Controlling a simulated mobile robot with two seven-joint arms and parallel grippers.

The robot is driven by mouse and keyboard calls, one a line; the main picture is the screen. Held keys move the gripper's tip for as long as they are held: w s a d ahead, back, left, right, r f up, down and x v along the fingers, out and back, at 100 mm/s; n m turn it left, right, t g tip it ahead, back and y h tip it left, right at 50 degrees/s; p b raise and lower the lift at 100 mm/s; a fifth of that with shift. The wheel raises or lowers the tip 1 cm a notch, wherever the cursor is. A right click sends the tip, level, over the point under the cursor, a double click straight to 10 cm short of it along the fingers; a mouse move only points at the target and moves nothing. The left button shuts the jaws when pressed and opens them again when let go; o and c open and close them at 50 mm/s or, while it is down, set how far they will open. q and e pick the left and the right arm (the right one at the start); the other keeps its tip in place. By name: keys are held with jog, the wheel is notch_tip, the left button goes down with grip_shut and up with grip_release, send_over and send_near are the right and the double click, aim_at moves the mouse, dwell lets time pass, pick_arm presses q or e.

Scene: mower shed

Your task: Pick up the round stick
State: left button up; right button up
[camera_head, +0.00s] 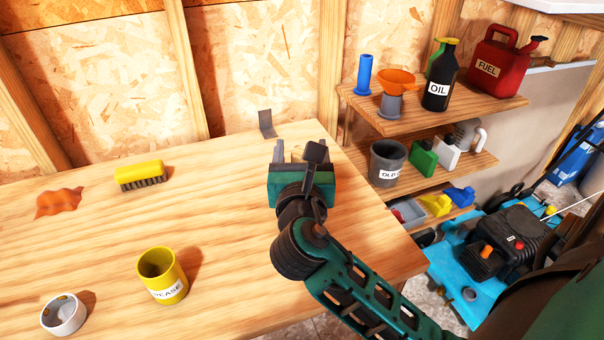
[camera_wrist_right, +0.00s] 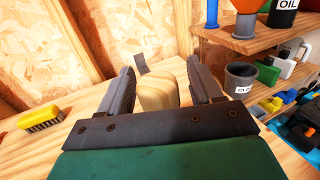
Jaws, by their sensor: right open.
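A pale wooden piece, likely the round stick (camera_wrist_right: 157,92), shows between the fingers of my right gripper (camera_wrist_right: 160,68) in the wrist view. Its near part is hidden behind the gripper body. In the head view only a small pale bit of it (camera_head: 297,156) shows past the gripper. My right gripper (camera_head: 297,150) is open over the far right part of the wooden table, with a finger on each side of the piece. I cannot tell whether either finger touches it. My left gripper is not in view.
A grey flat piece (camera_head: 267,123) stands beyond the gripper near the wall. Shelves (camera_head: 440,113) with an oil bottle (camera_head: 440,75) stand right.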

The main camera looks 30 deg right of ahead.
jog(key=c, duration=1)
jog(key=shift+c, duration=0.2)
jog(key=shift+r, duration=0.55)
pick_arm(q)
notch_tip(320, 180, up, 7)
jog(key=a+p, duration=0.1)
jog(key=p, duration=0.7)
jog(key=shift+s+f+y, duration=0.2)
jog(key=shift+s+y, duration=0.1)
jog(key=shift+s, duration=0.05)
pick_arm(e)
notch_tip(320, 180, up, 19)
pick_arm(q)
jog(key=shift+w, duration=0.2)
